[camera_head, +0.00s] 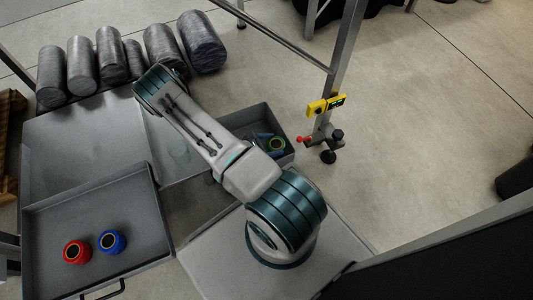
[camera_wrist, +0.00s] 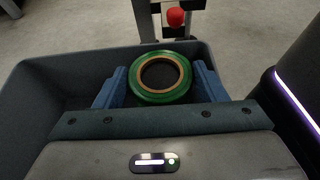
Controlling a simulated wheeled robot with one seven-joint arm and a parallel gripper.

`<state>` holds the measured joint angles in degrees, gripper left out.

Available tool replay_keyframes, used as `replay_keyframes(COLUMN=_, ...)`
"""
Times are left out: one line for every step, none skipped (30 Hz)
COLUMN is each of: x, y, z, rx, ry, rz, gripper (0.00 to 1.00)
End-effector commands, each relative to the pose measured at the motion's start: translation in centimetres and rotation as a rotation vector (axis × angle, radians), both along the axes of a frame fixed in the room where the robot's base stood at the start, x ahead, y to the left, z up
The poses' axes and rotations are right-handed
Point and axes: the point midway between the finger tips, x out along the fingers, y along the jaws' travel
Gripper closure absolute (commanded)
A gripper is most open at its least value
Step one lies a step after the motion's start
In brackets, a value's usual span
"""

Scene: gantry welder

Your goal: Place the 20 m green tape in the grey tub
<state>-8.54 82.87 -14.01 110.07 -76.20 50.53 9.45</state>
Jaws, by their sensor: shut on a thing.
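The green tape (camera_wrist: 160,98) is a green roll with a tan core, held between the blue fingers of my gripper (camera_wrist: 160,82). It also shows in the head view (camera_head: 277,149), within the outline of the grey tub (camera_head: 262,112). My gripper (camera_head: 268,143) is partly hidden behind my own arm there. In the wrist view the tub's walls (camera_wrist: 40,95) stand around the fingers and the tape. I cannot tell whether the tape touches the tub's floor.
A grey tray (camera_head: 140,210) at the lower left holds a red tape (camera_head: 68,252) and a blue tape (camera_head: 103,242). A metal post (camera_head: 346,70) with a yellow device (camera_head: 325,105) and a red knob stands just right of the tub.

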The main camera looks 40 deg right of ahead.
Motion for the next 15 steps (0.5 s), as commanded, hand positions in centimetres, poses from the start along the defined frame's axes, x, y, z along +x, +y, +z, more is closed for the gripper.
replay_keyframes(x=0.0, y=0.0, z=-0.9, rx=-0.001, ry=0.000, rz=0.001, gripper=0.62)
replay_keyframes(x=0.0, y=0.0, z=-1.1, rx=-0.001, ry=0.000, rz=0.001, gripper=0.62)
replay_keyframes(x=0.1, y=0.0, z=-1.4, rx=-0.001, ry=-0.001, rz=0.002, gripper=0.62)
replay_keyframes(x=0.1, y=0.1, z=-1.6, rx=-0.001, ry=0.000, rz=0.002, gripper=0.62)
replay_keyframes(x=0.1, y=0.1, z=-2.0, rx=-0.001, ry=0.000, rz=0.002, gripper=0.62)
replay_keyframes(x=0.1, y=0.1, z=-2.7, rx=0.000, ry=0.001, rz=0.004, gripper=0.62)
replay_keyframes(x=0.1, y=0.1, z=-3.3, rx=0.000, ry=0.001, rz=0.004, gripper=0.62)
replay_keyframes(x=0.0, y=0.1, z=-3.9, rx=0.001, ry=0.000, rz=0.004, gripper=0.62)
replay_keyframes(x=0.1, y=0.1, z=-4.6, rx=0.001, ry=0.000, rz=0.004, gripper=0.62)
replay_keyframes(x=0.1, y=0.1, z=-5.1, rx=0.001, ry=0.000, rz=0.004, gripper=0.62)
replay_keyframes(x=0.1, y=0.1, z=-5.5, rx=0.001, ry=0.000, rz=0.004, gripper=0.62)
replay_keyframes(x=0.1, y=0.1, z=-5.7, rx=0.000, ry=0.000, rz=0.004, gripper=0.62)
replay_keyframes(x=0.1, y=0.1, z=-5.8, rx=0.000, ry=0.000, rz=0.004, gripper=0.62)
replay_keyframes(x=0.1, y=0.1, z=-5.8, rx=0.000, ry=0.000, rz=0.005, gripper=0.62)
replay_keyframes(x=0.1, y=0.1, z=-5.7, rx=0.000, ry=0.000, rz=0.005, gripper=0.62)
